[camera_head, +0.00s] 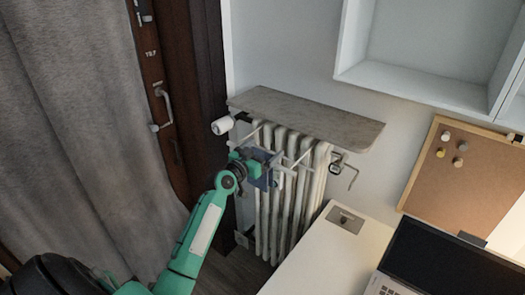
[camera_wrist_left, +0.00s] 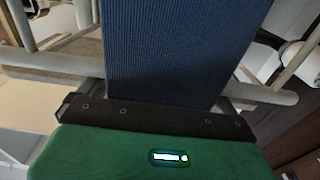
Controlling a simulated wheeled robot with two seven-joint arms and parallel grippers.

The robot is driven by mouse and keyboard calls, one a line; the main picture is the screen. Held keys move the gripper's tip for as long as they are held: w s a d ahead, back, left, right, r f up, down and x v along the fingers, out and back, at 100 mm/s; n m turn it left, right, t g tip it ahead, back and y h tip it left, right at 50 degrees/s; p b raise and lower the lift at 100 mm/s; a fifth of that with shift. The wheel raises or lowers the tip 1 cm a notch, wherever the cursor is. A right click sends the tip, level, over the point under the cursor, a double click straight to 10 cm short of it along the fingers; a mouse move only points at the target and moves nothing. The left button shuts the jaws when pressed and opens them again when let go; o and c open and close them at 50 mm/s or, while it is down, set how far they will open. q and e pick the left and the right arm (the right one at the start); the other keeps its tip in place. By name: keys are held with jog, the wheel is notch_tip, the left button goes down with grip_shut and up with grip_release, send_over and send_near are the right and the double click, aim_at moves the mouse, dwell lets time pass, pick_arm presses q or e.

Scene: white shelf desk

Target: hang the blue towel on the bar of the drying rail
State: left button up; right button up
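The blue towel (camera_head: 262,180) is a small dark patch at the end of my left arm, in front of the radiator. In the left wrist view the ribbed towel (camera_wrist_left: 185,50) fills the middle, right against my left gripper's palm. The drying rail (camera_head: 301,161) has pale bars at the front of the radiator. In the wrist view a rail bar (camera_wrist_left: 55,62) shows left of the towel and another stretch right of it; the towel covers the part between. My left gripper (camera_head: 257,168) is at the rail; its fingers are hidden by the towel. My right gripper is out of view.
A stone-like shelf (camera_head: 305,115) sits just above the radiator (camera_head: 275,215) and the rail. A white desk (camera_head: 325,262) with a laptop (camera_head: 440,265) is at the lower right. A grey curtain (camera_head: 75,130) hangs at the left, beside a dark door (camera_head: 170,90).

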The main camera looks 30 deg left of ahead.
pick_arm(q)
jog(key=shift+s+f, duration=0.15)
jog(key=shift+s, duration=0.45)
jog(key=s+a+b, duration=0.1)
jog(key=s+b, duration=0.2)
jog(key=s, duration=0.9)
jog(key=shift+s+f+b, duration=0.15)
jog(key=shift+s+b, duration=0.15)
